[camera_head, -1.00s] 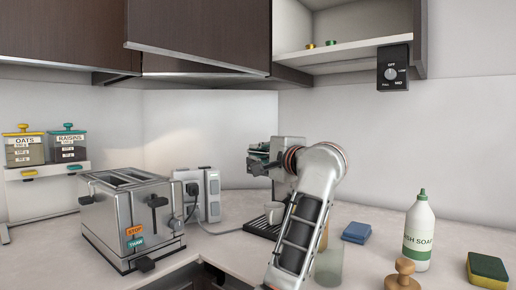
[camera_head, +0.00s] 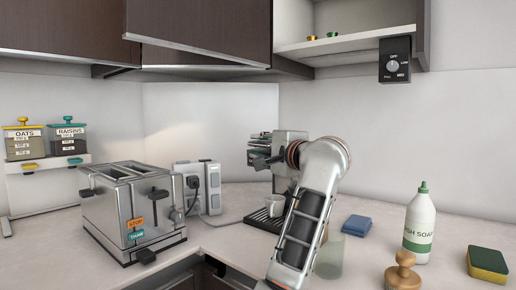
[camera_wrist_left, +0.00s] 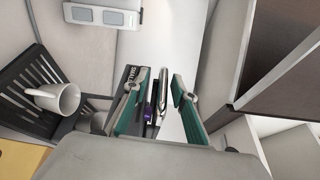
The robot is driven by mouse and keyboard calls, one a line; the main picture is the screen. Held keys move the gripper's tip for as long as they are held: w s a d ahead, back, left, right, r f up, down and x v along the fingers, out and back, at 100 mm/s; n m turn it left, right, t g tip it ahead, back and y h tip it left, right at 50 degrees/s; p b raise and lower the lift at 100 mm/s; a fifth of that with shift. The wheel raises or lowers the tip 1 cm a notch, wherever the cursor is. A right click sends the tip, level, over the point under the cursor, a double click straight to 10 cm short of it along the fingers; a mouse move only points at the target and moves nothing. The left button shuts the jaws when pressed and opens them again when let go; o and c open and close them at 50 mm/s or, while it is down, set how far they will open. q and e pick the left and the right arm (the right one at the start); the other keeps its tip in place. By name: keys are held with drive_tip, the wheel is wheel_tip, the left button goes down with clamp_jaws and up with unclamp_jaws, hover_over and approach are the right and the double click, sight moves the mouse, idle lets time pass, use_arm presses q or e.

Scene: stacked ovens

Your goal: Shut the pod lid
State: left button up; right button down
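The coffee machine (camera_head: 283,180) stands in the corner, mostly hidden behind my left arm in the head view. Its dark top with white lettering (camera_wrist_left: 133,75) shows in the left wrist view, with a purple spot beside it that may be a pod. A narrow chrome piece (camera_wrist_left: 160,88), seemingly the pod lid, stands out from the top; its exact angle is hard to tell. My left gripper (camera_head: 258,157) is at the machine's top. In the wrist view its green-padded fingers (camera_wrist_left: 160,82) are apart, with the chrome piece between them; contact cannot be told. My right gripper is not in view.
A white cup (camera_head: 275,205) stands on the drip tray (camera_head: 258,218). The toaster (camera_head: 130,210) and a socket block (camera_head: 209,188) are to the left. A blue sponge (camera_head: 357,225), soap bottle (camera_head: 419,225) and wooden stamp-like object (camera_head: 402,272) are to the right. Cabinets hang above.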

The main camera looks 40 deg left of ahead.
use_arm(q)
drive_tip(key=v, duration=1.1)
drive_tip(key=shift+d, duration=0.25)
drive_tip(key=shift+f, duration=0.1)
